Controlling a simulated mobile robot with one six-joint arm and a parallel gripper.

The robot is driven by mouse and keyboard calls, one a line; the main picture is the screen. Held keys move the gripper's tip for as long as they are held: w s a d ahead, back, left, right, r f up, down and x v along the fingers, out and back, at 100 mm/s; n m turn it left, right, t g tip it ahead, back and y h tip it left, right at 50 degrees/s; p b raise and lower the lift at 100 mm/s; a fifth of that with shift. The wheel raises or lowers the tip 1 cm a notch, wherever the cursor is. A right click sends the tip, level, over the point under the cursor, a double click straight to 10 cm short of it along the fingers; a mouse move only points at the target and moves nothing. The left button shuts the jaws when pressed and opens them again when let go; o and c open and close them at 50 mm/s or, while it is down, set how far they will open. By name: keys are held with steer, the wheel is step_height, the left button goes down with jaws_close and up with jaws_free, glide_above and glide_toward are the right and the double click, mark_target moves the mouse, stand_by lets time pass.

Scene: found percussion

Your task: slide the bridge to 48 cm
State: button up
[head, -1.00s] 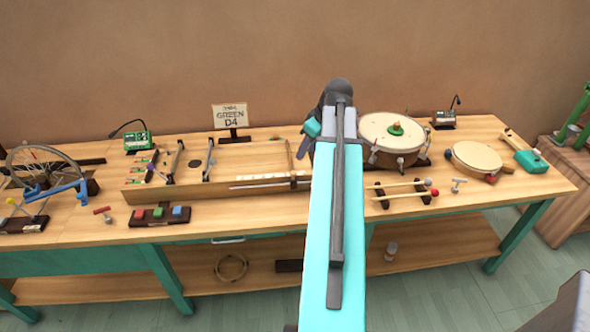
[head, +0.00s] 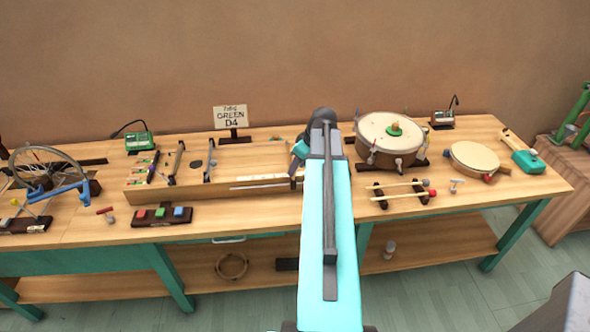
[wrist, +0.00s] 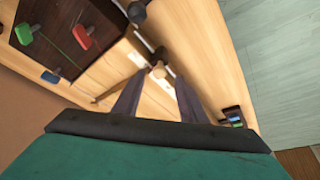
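A long, shallow wooden string box (head: 200,193) lies on the bench with a white scale strip along its front edge. My gripper (head: 296,178) is low over the box's right end. In the wrist view the gripper (wrist: 157,84) shows two dark fingers, spread apart. A dark piece with a cream knob (wrist: 157,70), which looks like the bridge, stands just beyond and between the fingertips. I cannot tell whether they touch it. My arm hides the box's right end in the head view, and the scale figures are too small to read.
A rack of coloured blocks (head: 162,216) stands in front of the box. A drum (head: 389,138) stands right of my arm. A dark board (wrist: 60,45) with green, red and blue pieces fills the wrist view's upper left. A sign (head: 230,118) stands behind.

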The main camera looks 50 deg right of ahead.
steer(key=shift+p+x, duration=0.4)
steer(key=shift+x, duration=1.25)
jaws_close()
